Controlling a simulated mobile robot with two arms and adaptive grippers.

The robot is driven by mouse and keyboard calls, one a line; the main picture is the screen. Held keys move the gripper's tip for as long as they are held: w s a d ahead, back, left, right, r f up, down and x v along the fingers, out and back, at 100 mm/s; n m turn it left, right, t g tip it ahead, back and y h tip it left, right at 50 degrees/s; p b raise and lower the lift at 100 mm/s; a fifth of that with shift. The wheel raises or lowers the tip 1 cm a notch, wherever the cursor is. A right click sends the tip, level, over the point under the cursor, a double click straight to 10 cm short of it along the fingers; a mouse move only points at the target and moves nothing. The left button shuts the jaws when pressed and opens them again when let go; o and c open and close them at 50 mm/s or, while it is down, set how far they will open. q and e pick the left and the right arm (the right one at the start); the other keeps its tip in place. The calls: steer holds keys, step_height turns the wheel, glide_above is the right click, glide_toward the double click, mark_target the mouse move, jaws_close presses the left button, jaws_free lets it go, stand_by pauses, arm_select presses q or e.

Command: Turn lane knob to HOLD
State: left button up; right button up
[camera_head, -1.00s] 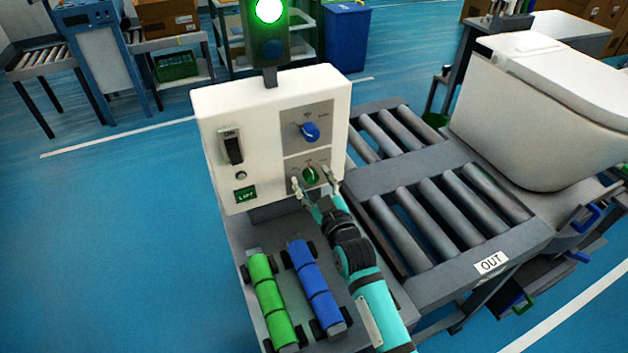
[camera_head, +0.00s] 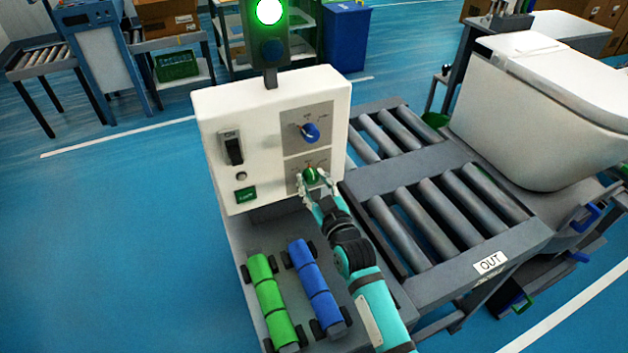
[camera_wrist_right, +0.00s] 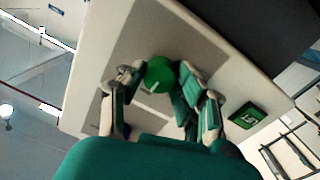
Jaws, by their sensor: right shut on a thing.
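The white control box (camera_head: 216,105) carries a blue knob (camera_head: 310,132) on its upper plate and a green knob (camera_head: 310,175) on its lower plate. The plate lettering is too small to read, so I cannot tell which knob is the lane knob. My right gripper (camera_head: 312,181) is shut on the green knob, a finger on each side. In the right wrist view the green knob (camera_wrist_right: 159,75) shows a pale pointer mark and sits between the fingertips of my right gripper (camera_wrist_right: 160,80). My left gripper is not in view.
A black switch (camera_head: 232,149) and a green LIFT button (camera_head: 246,195) are on the box's left. Green (camera_head: 270,300) and blue (camera_head: 316,290) rollers lie below it. A roller conveyor (camera_head: 440,220) and a white toilet (camera_head: 545,110) stand right. A lamp above glows green (camera_head: 269,11).

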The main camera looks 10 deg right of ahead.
steer(key=m+p, duration=0.2)
steer(key=m, duration=0.3)
steer(key=shift+r, duration=0.1)
steer(key=m+p, duration=0.1)
steer(key=m, duration=0.3)
steer(key=shift+m+p, duration=0.3)
stand_by(0.4)
steer(key=o, duration=1.1)
steer(key=shift+o, duration=0.2)
steer(key=shift+s, duration=0.1)
steer(key=s+d, duration=0.2)
steer(key=s, duration=0.9)
steer(key=shift+s+r, duration=0.15)
steer(key=shift+s, duration=0.2)
